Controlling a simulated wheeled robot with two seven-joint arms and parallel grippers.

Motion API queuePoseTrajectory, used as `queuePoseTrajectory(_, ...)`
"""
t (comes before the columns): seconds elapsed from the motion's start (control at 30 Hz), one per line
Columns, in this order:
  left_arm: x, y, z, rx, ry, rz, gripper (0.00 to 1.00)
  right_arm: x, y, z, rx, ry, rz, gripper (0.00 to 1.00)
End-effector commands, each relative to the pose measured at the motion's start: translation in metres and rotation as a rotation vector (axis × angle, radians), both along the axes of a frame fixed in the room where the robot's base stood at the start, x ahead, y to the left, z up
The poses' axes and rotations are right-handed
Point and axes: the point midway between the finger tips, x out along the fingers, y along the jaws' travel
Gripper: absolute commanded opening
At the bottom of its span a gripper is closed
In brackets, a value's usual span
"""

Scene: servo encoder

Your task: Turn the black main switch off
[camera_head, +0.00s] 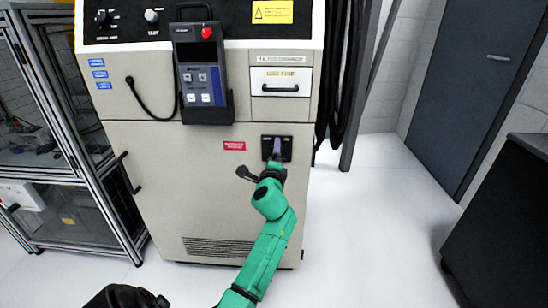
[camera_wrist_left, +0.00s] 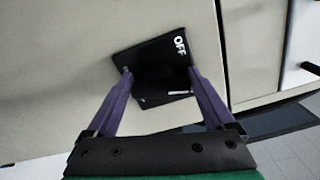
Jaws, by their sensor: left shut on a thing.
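The black main switch (camera_wrist_left: 160,77) sits on a black plate on the front of a beige cabinet. My left gripper (camera_head: 276,150) has purple fingers and is at the plate. In the left wrist view the fingers (camera_wrist_left: 159,75) are spread on both sides of the dark switch and closed on it. The black handle blends with the plate, so its exact angle is hard to tell. My right gripper is not in view.
The beige cabinet (camera_head: 180,190) carries a hung pendant (camera_head: 200,75), a red button (camera_head: 206,32) and a drawer (camera_head: 281,80). Black cables (camera_head: 338,70) hang at its right. A framed glass enclosure (camera_head: 75,150) stands left. Free floor (camera_head: 370,220) lies to the right.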

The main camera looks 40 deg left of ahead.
Motion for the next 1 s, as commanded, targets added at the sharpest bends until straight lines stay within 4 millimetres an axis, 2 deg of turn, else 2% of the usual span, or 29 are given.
queuePoseTrajectory(0.5, 0.0, 0.0, -0.008, -0.393, -0.294, -0.001, 0.32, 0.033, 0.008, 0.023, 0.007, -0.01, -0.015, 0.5)
queuePoseTrajectory(1.0, 0.001, -0.001, -0.01, -0.731, -0.549, 0.0, 0.32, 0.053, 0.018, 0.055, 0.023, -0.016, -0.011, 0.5)
